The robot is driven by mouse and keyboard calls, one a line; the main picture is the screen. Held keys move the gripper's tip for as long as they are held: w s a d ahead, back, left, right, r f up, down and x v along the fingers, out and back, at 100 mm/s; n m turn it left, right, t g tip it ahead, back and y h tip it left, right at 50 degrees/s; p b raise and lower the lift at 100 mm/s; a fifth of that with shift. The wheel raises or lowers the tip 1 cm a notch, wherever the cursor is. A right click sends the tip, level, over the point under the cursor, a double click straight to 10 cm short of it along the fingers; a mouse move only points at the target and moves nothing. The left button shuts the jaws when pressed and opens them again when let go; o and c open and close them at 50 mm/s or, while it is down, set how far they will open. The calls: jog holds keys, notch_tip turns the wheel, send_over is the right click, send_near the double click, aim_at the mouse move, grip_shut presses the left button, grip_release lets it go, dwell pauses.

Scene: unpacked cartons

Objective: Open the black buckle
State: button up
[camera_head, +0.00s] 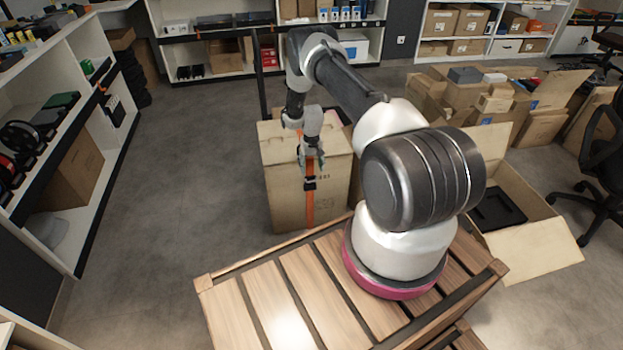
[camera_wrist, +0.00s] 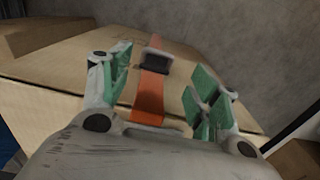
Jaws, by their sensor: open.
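The black buckle (camera_head: 310,183) sits on an orange strap (camera_head: 309,208) that runs down the near face of a tall carton (camera_head: 283,190). In the wrist view the black buckle (camera_wrist: 155,62) shows ahead of my gripper, on the orange strap (camera_wrist: 150,100). My gripper (camera_head: 311,160) is at the upper part of the carton, just above the buckle in the head view. In the wrist view my gripper (camera_wrist: 155,85) has its green-padded fingers spread apart, one on each side of the strap. Nothing is held between them. I cannot tell whether a finger touches the carton.
Shelves (camera_head: 95,150) line the left side. The grey floor (camera_head: 190,150) left of the strapped carton is clear.

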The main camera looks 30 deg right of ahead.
aim_at(312, 178)
notch_tip(312, 178, down, 7)
jog(key=shift+f, duration=0.1)
dwell(0.3)
jog(key=c, duration=1.2)
jog(key=shift+c, duration=0.2)
